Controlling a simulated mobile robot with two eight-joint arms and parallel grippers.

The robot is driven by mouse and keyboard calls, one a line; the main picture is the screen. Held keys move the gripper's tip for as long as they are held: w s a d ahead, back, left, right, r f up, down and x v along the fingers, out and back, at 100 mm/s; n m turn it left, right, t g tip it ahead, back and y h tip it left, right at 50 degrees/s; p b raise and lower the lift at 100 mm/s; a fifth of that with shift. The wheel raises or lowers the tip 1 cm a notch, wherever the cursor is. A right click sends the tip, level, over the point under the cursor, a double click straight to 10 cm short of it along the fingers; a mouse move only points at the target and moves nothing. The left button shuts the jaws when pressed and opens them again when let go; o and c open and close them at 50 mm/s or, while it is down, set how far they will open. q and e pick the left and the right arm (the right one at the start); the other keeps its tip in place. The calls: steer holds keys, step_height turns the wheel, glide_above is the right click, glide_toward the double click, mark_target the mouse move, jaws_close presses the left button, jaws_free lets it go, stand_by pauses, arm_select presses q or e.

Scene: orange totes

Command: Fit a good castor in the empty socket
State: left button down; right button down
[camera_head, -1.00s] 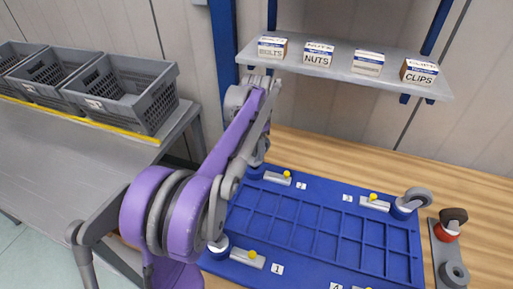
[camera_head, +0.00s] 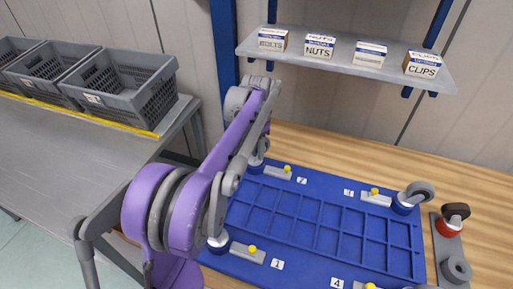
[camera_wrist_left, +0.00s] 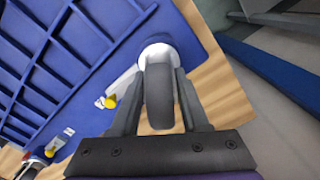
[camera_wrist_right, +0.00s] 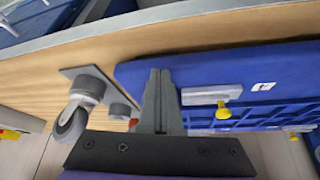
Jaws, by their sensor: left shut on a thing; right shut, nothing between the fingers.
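My left gripper (camera_wrist_left: 158,78) is shut on a castor with a dark grey wheel (camera_wrist_left: 159,98). Its pale round base (camera_wrist_left: 155,54) is at a corner of the blue base (camera_wrist_left: 88,25); I cannot tell whether it is fully seated. In the head view this gripper (camera_head: 258,150) is at the back-left corner, near label 2. A grey castor (camera_head: 418,193) stands at the back-right corner, near label 3. A pale round part (camera_head: 218,240) near label 1 is partly behind my arm. My right gripper (camera_wrist_right: 159,78) is shut and empty, beside the blue base.
A grey holder plate (camera_head: 438,244) right of the blue base bears a red castor with a dark wheel (camera_head: 449,220) and a grey castor (camera_head: 457,269). Yellow-knobbed clamps (camera_head: 375,196) sit near the corners. A shelf (camera_head: 345,62) with labelled boxes hangs behind. Grey crates (camera_head: 123,85) stand left.

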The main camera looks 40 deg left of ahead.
arm_select(q)
steer(key=shift+f, duration=0.2)
stand_by(0.5)
steer(key=shift+c, duration=1.6)
jaws_free()
step_height(320, 180, up, 11)
steer(key=shift+f+p, duration=0.1)
steer(key=shift+p, duration=0.2)
